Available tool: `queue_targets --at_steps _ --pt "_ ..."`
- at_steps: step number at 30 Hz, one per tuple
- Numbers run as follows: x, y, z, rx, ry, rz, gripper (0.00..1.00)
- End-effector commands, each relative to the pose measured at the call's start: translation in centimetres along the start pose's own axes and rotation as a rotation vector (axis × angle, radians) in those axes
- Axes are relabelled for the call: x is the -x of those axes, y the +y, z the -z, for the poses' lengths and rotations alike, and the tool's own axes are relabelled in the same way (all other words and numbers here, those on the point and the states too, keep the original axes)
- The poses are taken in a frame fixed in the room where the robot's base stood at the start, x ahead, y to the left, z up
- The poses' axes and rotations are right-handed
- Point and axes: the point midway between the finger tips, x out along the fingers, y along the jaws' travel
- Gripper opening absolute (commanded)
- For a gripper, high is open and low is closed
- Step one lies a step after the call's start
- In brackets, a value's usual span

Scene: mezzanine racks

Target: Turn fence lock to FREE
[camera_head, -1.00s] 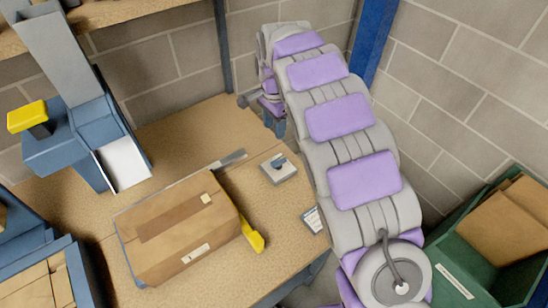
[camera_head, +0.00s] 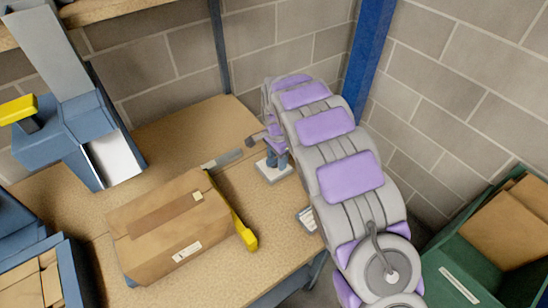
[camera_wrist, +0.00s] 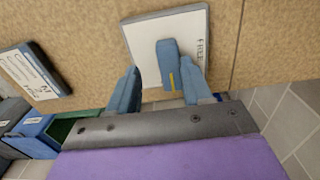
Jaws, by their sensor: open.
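The fence lock is a pale plate with a grey rim (camera_wrist: 140,40) and a blue lever (camera_wrist: 167,62) bearing a small yellow mark. The word FREE runs along the plate's right side in the wrist view; any other label is hidden or unreadable. My gripper (camera_wrist: 161,68) is open, one blue finger on each side of the lever. I see gaps beside the lever and cannot tell of any contact. In the head view, the plate (camera_head: 268,173) lies on the wooden bench and my gripper (camera_head: 277,157) covers most of the lever.
A cardboard box (camera_head: 165,235) lies on the bench, beside a yellow-ended bar (camera_head: 246,238). A small labelled device (camera_head: 307,219) sits near the bench's right edge; a labelled block shows in the wrist view (camera_wrist: 32,72). A green crate (camera_head: 450,255) with cartons stands at right.

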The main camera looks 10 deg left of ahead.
Motion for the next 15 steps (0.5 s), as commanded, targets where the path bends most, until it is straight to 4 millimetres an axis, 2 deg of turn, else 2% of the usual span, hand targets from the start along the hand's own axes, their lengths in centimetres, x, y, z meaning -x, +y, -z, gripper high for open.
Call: queue_targets --at_steps 7,15 --pt "0.05 -0.76 -0.65 0.002 0.008 0.003 0.48" --pt "0.31 -0.73 -0.68 0.002 0.008 0.009 0.22"
